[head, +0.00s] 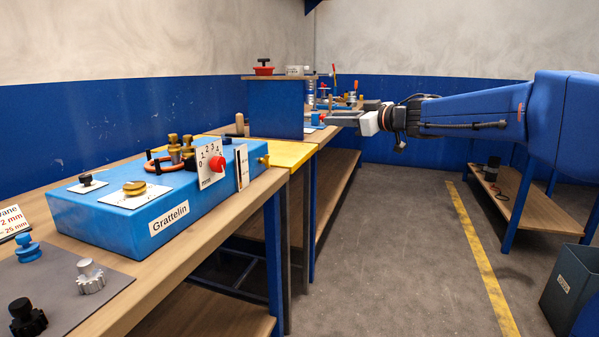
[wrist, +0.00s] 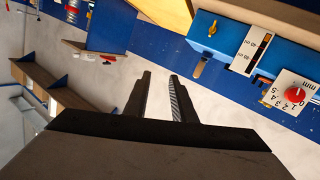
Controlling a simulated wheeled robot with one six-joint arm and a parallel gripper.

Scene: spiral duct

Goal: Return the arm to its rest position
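My arm comes in from the right in the head view and stretches left across the aisle. My gripper (head: 340,119) is at its end, near the far workbench and clear of the blue machine. In the wrist view my gripper (wrist: 159,95) shows two dark fingers standing apart, with a gap between them and nothing held.
A blue machine labelled Grattelin (head: 130,205) stands on the near wooden bench (head: 190,250); it also shows in the wrist view (wrist: 235,45). A dark bin (head: 572,285) and low shelf (head: 525,198) are at right. The aisle floor is clear.

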